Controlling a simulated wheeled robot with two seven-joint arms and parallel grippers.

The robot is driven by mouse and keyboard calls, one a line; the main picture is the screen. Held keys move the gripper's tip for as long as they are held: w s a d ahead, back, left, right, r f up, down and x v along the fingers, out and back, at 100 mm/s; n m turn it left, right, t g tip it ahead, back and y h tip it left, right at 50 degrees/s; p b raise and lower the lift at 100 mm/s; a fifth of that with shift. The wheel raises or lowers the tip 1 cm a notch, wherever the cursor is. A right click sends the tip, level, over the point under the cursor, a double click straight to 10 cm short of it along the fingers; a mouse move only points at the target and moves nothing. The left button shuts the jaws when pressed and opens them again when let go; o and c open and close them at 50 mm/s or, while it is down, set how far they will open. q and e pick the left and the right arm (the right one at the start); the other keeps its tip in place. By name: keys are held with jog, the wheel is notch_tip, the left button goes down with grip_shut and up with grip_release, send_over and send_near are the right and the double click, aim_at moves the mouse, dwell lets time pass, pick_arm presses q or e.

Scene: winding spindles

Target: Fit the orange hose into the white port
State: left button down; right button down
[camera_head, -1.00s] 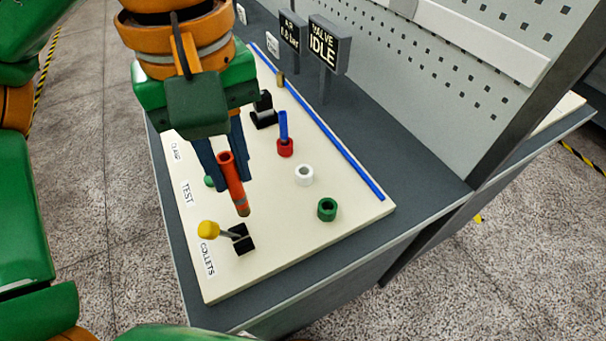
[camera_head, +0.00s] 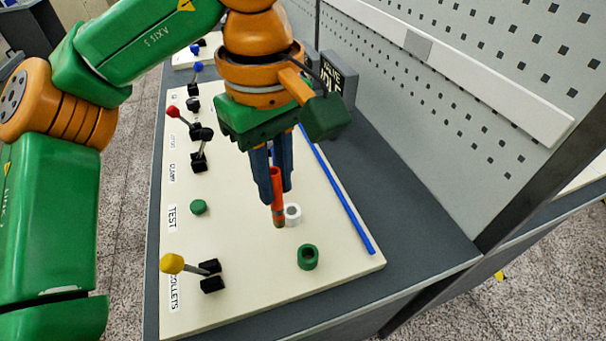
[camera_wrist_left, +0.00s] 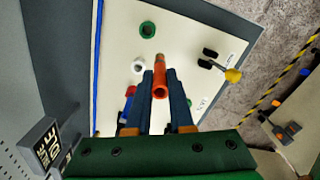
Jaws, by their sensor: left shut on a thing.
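The orange hose (camera_head: 277,195) is a short upright tube with a brownish lower end. My left gripper (camera_head: 273,190) is shut on it and holds it pointing down. In the wrist view the hose (camera_wrist_left: 160,84) sits between the two dark blue fingers. The white port (camera_head: 294,215) is a small ring on the cream board, just right of the hose's lower end in the head view. It also shows in the wrist view (camera_wrist_left: 138,68), left of the hose. The hose end looks above the board and apart from the port; the exact height is unclear. My right gripper is not in view.
A green port (camera_head: 308,256) stands nearer the board's front corner. A yellow-knobbed lever (camera_head: 173,264) is at front left, and a red-knobbed lever (camera_head: 173,112) further back. A blue rod (camera_head: 343,202) lies along the right edge. The valve sign (camera_head: 338,78) stands behind the gripper.

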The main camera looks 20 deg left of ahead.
pick_arm(q)
jog(key=w+f, duration=0.2)
jog(key=f, duration=0.1)
jog(key=w+f, duration=0.3)
jog(key=w+f+p, duration=0.1)
jog(key=w+f, duration=0.1)
jog(key=f, duration=0.2)
jog(key=shift+w+a+f, duration=0.1)
jog(key=shift+w+a, duration=0.1)
jog(key=shift+a, duration=0.2)
jog(key=shift+d, duration=0.1)
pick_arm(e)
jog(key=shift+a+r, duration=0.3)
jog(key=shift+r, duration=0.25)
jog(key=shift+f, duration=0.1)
pick_arm(q)
jog(key=c, duration=1.2)
grip_release()
jog(key=shift+f, duration=0.15)
jog(key=shift+c, duration=0.2)
jog(key=o, duration=0.4)
jog(key=shift+o, duration=0.2)
notch_tip(320, 180, up, 12)
jog(key=p, duration=0.1)
jog(key=shift+r+p, duration=0.25)
jog(key=shift+p, duration=0.15)
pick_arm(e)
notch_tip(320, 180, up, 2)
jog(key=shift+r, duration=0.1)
